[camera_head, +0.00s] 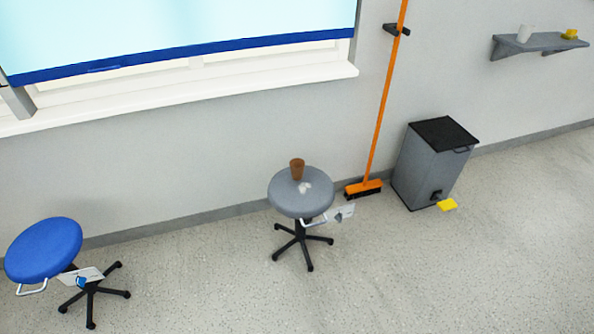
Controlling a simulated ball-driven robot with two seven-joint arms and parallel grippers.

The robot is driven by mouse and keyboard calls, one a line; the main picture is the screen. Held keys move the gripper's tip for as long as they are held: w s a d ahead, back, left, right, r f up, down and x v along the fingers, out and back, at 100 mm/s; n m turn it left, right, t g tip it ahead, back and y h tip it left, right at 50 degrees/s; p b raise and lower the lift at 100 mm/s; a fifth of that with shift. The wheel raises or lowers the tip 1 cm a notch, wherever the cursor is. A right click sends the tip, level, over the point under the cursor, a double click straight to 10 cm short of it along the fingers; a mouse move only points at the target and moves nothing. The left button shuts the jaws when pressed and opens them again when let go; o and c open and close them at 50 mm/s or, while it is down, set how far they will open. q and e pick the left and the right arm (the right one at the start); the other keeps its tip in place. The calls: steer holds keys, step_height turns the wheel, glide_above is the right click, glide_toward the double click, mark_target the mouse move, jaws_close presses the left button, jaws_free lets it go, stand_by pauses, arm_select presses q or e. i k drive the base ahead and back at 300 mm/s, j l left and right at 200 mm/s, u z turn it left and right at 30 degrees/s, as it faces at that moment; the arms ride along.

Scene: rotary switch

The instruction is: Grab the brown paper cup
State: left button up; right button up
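A brown paper cup (297,169) stands upright on the round grey seat of a stool (287,199), near the seat's back edge. A small white crumpled thing (304,188) lies on the seat just in front of the cup. Neither of my grippers shows in the head view. Nothing hides the cup.
A blue stool (42,250) stands at the lower left. A wall shelf (540,43) holds a white cup. The floor in front is clear.

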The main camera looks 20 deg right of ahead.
mark_target(297, 165)
steer(key=i+l, duration=0.15)
steer(key=l, duration=0.25)
steer(key=i+l, duration=0.15)
steer(key=l, duration=0.2)
steer(key=i+l, duration=0.15)
steer(key=l, duration=0.25)
